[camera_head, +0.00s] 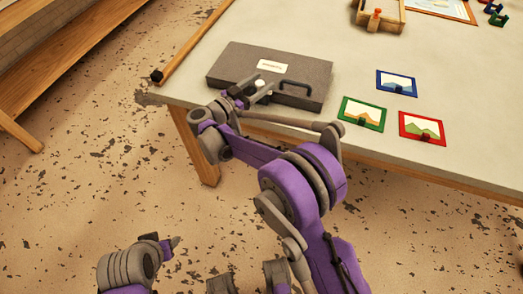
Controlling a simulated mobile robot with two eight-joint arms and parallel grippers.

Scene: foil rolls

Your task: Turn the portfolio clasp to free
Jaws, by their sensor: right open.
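The portfolio (226,68) is a flat dark grey case with a white label and a dark handle (296,85). It lies shut on the table near its front left edge. A small pale round piece (262,85) shows on its front part, left of the handle; I cannot tell if it is the clasp or which way it is turned. My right gripper (243,93) is open at the case's front, just left of the pale piece. Contact is unclear, and my wrist hides part of the front edge. My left gripper (172,244) is low at left, away from the table; its jaws are unclear.
Three small framed pictures lie right of the case: blue (397,73), green (350,112) and red (408,128). A wooden tray (393,24) with an orange peg stands at the back. A wooden strip runs along the left table edge. A wooden bench (60,62) stands at left.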

